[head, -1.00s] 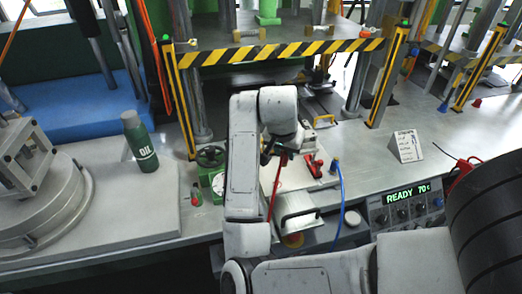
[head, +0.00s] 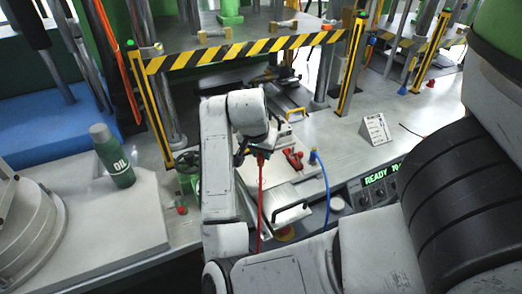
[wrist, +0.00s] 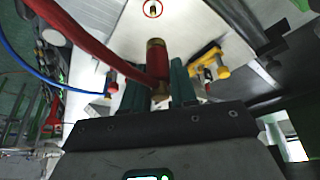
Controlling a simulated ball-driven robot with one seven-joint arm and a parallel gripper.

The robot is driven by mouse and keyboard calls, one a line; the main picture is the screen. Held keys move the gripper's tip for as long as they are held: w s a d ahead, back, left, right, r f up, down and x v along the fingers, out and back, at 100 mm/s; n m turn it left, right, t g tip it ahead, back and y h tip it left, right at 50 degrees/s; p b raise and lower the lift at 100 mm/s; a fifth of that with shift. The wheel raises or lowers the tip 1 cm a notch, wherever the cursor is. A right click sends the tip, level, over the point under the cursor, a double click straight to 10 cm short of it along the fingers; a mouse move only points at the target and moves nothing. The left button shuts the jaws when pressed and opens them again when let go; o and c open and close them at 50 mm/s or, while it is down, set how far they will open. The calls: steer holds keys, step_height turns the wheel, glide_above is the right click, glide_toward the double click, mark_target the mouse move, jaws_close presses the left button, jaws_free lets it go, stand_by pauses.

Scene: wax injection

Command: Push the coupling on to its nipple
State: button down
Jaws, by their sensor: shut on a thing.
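The coupling (wrist: 157,62), a red sleeve with a brass-coloured end, is between the two green fingers of my gripper (wrist: 158,90) in the wrist view. My gripper is shut on it. A red hose (wrist: 85,38) runs from its lower end to the upper left. The nipple (wrist: 153,9) is a small pin inside a red ring on a pale plate, at the top of the wrist view. The coupling's brass end points toward it, with a visible gap. In the head view my gripper (head: 247,152) is over the pale block, the red hose (head: 260,195) hangs below it, and the nipple cannot be made out.
A blue hose (head: 326,185) stands right of my gripper, near a red clamp (head: 293,158). A yellow handle (wrist: 208,63) is right of the coupling in the wrist view. The press with its striped bar (head: 240,50) stands behind. An oil bottle (head: 115,160) is left.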

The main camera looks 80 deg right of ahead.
mark_target(261, 161)
steer(key=shift+f+b, duration=1.65)
steer(key=shift+f, duration=0.85)
steer(key=shift+f+b, duration=0.65)
steer(key=shift+f, duration=0.6)
steer(key=c, duration=0.8)
jaws_free()
steer(key=v, duration=1)
steer(key=shift+r, duration=0.4)
steer(key=shift+a, duration=0.15)
